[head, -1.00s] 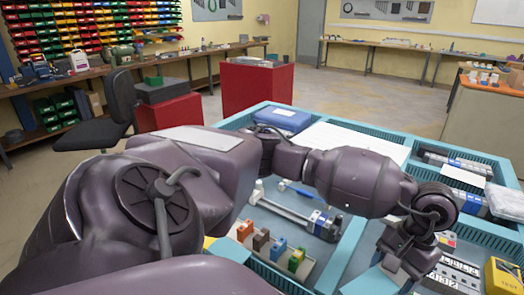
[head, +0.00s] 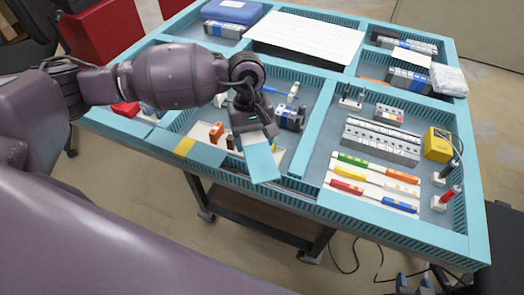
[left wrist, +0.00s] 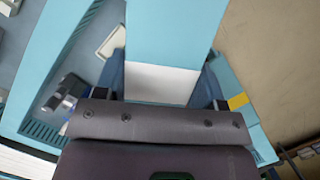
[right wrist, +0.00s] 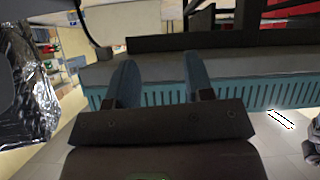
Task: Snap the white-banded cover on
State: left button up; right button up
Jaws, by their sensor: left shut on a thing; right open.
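The cover (head: 262,163) is a flat light-blue strip. It hangs from my left gripper (head: 256,137) over the front part of the workbench tray. In the left wrist view the cover (left wrist: 168,28) reaches away from the fingers, with its white band (left wrist: 158,84) between them. My left gripper is shut on it. A device with a blue part (head: 289,116) stands behind the cover, partly hidden.
A second light-blue piece with a yellow band (head: 185,147) lies at the tray's front edge. Small coloured blocks (head: 216,133) stand beside my left gripper. The right compartment holds coloured strips (head: 375,180), a grey block row (head: 382,140) and a yellow meter (head: 438,144).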

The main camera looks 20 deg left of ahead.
aim_at(267, 155)
pick_arm(q)
jog(key=d+n+p, duration=0.1)
jog(key=n, duration=0.1)
jog(key=s+d+n+t+p, duration=0.1)
jog(key=n+p, duration=0.1)
jog(key=n, duration=0.1)
jog(key=s+d+n+h+p, duration=0.1)
jog(key=n, duration=0.1)
jog(key=shift+s+d+f+n, duration=0.2)
jog(key=shift+s+d+n, duration=0.1)
jog(key=shift+d, duration=0.1)
jog(key=n+p, duration=0.1)
jog(key=s+d+n+t, duration=0.1)
jog(key=shift+d+f+n+p, duration=0.15)
jog(key=shift+f+n+p, duration=0.15)
jog(key=shift+f+p, duration=0.1)
jog(key=shift+a+b+x, duration=0.2)
jog(key=shift+b+x, duration=0.25)
jog(key=shift+x, duration=0.4)
jog(key=shift+a+b+x, duration=0.2)
jog(key=shift+b+x, duration=0.3)
jog(key=shift+x, duration=0.35)
jog(key=shift+a+b+x, duration=0.15)
jog(key=shift+b+x, duration=0.3)
jog(key=shift+x, duration=0.4)
jog(key=shift+f, duration=0.3)
jog(key=shift+r, duration=0.1)
jog(key=shift+f+b, duration=0.35)
jog(key=shift+b, duration=0.15)
